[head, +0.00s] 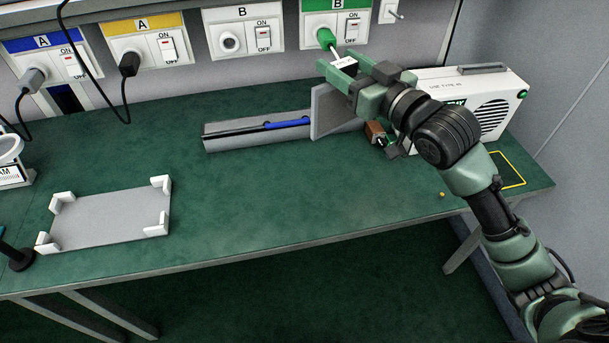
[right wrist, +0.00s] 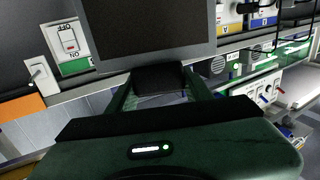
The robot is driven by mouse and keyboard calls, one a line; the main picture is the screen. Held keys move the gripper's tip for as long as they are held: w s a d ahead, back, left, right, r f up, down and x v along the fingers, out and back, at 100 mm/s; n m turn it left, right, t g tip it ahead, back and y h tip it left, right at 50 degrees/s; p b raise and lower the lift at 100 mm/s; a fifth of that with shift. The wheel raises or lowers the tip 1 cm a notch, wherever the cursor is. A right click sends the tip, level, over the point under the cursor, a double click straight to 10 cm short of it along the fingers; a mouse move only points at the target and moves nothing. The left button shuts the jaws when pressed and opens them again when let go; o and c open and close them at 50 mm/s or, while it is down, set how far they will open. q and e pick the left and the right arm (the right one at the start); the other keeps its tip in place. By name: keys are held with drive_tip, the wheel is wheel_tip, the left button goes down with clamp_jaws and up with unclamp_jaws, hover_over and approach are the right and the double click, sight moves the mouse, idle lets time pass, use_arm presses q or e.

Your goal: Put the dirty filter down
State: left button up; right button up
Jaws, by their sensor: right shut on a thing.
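My right gripper (head: 350,84) is shut on the filter, a flat panel with a grey frame (head: 330,112). It holds the panel steeply tilted above the back of the green bench, in front of the wall sockets. In the right wrist view the filter (right wrist: 150,28) shows a dark face inside its grey frame, beyond the fingers. My left gripper is not in view.
A grey tray with white corner brackets (head: 110,218) lies empty at the left of the bench. A long grey holder (head: 255,130) with a blue item lies behind. A white machine (head: 485,95) stands at right, near a yellow-outlined square (head: 512,168). The bench middle is clear.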

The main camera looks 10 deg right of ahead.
hover_over(338, 126)
drive_tip(key=f, duration=0.7)
drive_tip(key=shift+w+a+f, duration=0.1)
drive_tip(key=shift+w, duration=0.1)
wheel_tip(338, 126, down, 7)
drive_tip(key=shift+r+b, duration=0.1)
drive_tip(key=shift+b, duration=0.35)
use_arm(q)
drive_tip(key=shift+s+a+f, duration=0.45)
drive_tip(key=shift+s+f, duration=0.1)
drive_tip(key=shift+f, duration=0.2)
use_arm(e)
drive_tip(key=shift+f, duration=2.55)
drive_tip(key=shift+f, duration=0.15)
drive_tip(key=o, duration=1.5)
drive_tip(key=shift+o, duration=0.2)
